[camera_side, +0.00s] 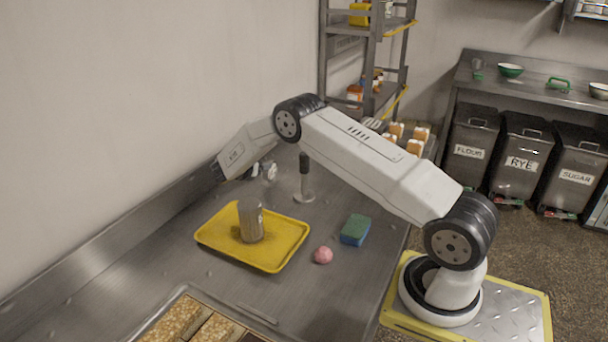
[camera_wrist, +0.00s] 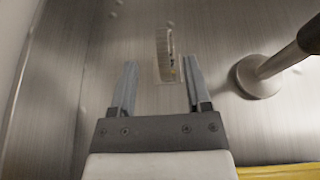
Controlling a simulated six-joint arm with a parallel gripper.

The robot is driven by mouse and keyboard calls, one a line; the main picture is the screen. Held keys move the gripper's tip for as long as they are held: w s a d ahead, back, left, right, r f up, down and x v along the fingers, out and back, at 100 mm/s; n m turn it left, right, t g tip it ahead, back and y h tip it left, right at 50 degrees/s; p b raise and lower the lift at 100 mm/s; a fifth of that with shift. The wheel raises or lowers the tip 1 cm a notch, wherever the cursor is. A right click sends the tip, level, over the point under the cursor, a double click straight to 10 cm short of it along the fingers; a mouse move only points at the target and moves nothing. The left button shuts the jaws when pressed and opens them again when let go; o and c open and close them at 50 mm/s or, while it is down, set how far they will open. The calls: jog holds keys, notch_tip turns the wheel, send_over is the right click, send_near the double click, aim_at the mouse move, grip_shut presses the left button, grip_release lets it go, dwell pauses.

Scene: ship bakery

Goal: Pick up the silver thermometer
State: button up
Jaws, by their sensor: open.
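In the wrist view, a small upright pale silver piece with scale-like marks and an orange spot looks like the silver thermometer (camera_wrist: 164,44). It stands on the steel counter on a clear-looking square base. My gripper (camera_wrist: 160,68) is open and empty. The thermometer shows between and just beyond its fingertips, nearer the right finger; I cannot tell how high the fingers are above it. In the side view, a small pale shape (camera_side: 269,171) beside my wrist may be the thermometer, but it is too small to be sure.
A black-handled tool with a round silver base (camera_side: 304,194) stands close to the right of my gripper. A yellow tray (camera_side: 284,256) holds a metal canister (camera_side: 250,223). A pink ball (camera_side: 323,255) and blue-green sponge (camera_side: 355,230) lie nearby. The wall is behind.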

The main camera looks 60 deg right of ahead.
aim_at(269, 172)
jog(key=shift+x, duration=2.8)
jog(key=shift+s, duration=0.15)
grip_shut()
